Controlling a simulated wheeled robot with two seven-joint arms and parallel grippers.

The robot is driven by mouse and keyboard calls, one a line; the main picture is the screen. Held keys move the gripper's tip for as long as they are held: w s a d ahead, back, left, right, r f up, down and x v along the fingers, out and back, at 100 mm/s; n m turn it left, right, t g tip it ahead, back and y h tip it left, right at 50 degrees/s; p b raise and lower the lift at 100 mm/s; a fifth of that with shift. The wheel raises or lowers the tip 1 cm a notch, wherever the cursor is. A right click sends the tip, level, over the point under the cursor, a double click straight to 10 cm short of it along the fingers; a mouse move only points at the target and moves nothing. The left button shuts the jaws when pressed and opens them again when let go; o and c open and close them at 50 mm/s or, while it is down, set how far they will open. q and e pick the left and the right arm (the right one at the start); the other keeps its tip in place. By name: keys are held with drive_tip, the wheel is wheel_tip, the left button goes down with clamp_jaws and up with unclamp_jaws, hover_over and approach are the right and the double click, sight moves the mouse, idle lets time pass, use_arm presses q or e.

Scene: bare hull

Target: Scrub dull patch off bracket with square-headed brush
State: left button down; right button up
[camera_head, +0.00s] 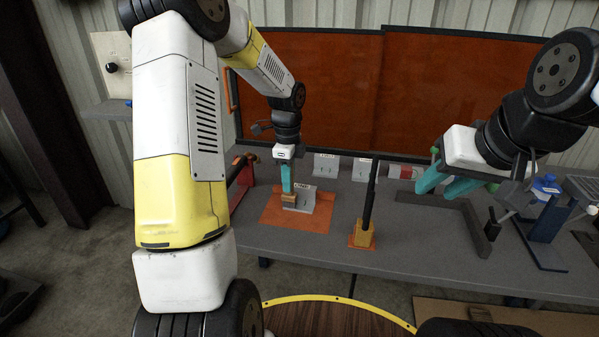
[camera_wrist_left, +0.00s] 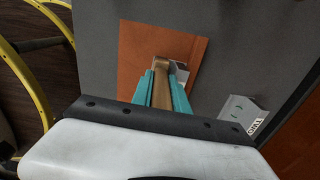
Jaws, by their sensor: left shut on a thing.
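My left gripper (camera_head: 287,188) is shut on a tan brush (camera_head: 289,197), pointing down over the orange mat (camera_head: 312,222). In the left wrist view the brush (camera_wrist_left: 161,88) sits between the teal fingers (camera_wrist_left: 161,92), its wider head at the far end. A grey L-shaped bracket (camera_head: 304,201) with a small label lies on the mat. The brush head is at its left side; I cannot tell whether they touch. The bracket (camera_wrist_left: 181,74) is mostly hidden behind the fingers in the wrist view. No dull patch can be made out. My right gripper (camera_head: 447,184) is open and empty above the table.
A tool with a black handle and yellow block (camera_head: 362,232) stands right of the mat. Labelled grey brackets (camera_head: 326,165) stand along the back. A red clamp-like thing (camera_head: 240,172) is at left. A blue stand (camera_head: 545,225) and blue-capped bottle (camera_head: 545,186) are at right.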

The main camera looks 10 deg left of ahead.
use_arm(q)
drive_tip(key=shift+r, duration=3.95)
drive_tip(key=shift+s, duration=0.1)
